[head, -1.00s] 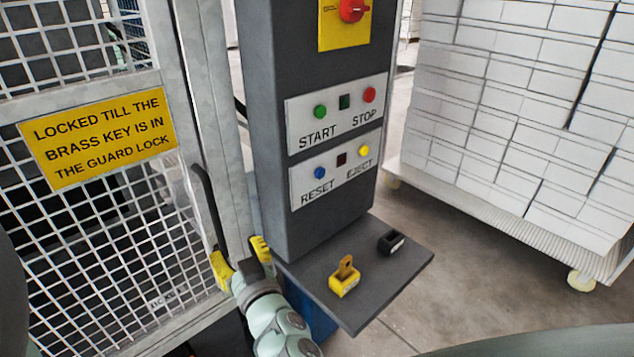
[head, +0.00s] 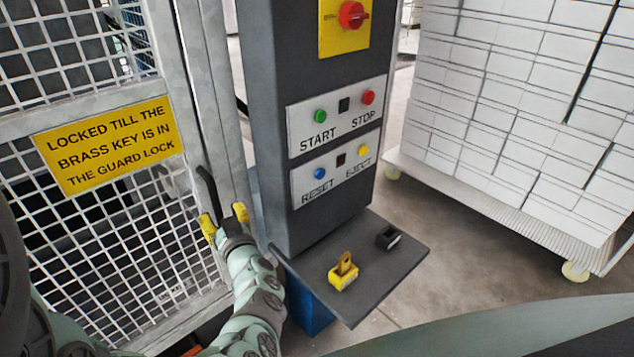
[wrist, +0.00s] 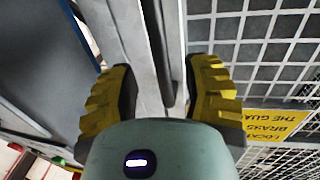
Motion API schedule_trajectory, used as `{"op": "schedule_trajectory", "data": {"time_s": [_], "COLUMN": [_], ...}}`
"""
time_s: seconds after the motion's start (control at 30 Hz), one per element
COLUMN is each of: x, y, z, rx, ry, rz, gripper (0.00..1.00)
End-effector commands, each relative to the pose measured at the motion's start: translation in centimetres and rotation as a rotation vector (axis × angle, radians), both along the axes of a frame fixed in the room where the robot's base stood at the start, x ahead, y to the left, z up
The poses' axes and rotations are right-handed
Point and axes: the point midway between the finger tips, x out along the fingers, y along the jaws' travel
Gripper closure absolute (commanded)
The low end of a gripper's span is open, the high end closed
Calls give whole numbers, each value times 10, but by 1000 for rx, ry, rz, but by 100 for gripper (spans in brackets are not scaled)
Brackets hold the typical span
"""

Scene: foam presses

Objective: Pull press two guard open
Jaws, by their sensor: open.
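The press guard (head: 105,235) is a white mesh panel in a grey metal frame at the left of the head view. It bears a yellow sign (head: 107,145) about the brass key and the guard lock. A black bar handle (head: 206,187) runs upright near its right edge. My gripper (head: 224,218) is at the handle's lower part, its yellow-padded fingers apart. In the wrist view the handle (wrist: 160,45) lies between the open fingers (wrist: 160,92), with room on both sides. Whether the guard stands ajar is hard to tell.
A dark control pillar (head: 285,240) stands right of the guard, with buttons and a red rotary switch (head: 352,14). A cart of white blocks (head: 500,110) stands at right, with bare floor between.

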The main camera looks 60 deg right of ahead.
Motion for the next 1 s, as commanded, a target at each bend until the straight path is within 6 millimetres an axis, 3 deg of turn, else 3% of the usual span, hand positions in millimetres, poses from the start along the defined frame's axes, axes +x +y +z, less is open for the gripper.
{"op": "schedule_trajectory", "data": {"time_s": [0.43, 0.93, 0.97, 1.0], "x": [31, 36, 36, 36], "y": [-13, -14, -14, -14], "z": [2, 0, 0, 0], "rx": [-1, 0, 0, 0], "ry": [-3, 0, 0, 0], "rz": [3, 5, 5, 5], "gripper": [52, 52, 47, 51]}}
